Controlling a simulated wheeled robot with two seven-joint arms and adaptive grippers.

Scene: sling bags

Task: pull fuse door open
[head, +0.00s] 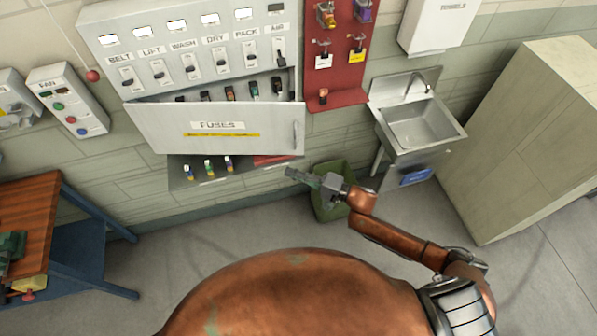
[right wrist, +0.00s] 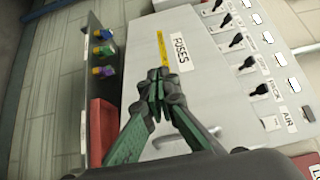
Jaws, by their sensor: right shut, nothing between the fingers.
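The fuse door (head: 165,128), a pale panel labelled FUSES with a yellow strip, stands partly open on the wall cabinet. Several fuses (head: 230,93) show in the gap above its upper edge. Its handle (head: 297,136) is a vertical bar near the right edge. My right gripper (head: 291,174) is shut and empty, below the door's lower right corner in the head view. In the right wrist view the shut fingertips (right wrist: 157,76) overlap the door face (right wrist: 205,85) near the yellow strip; I cannot tell whether they touch it. My left gripper is not in view.
A shelf (head: 180,180) with several coloured fuses and a red patch sits under the door. A green bin (head: 330,208) stands behind my right gripper. A sink (head: 418,125) and a tall cabinet (head: 520,140) are to the right. A workbench (head: 40,215) is at left.

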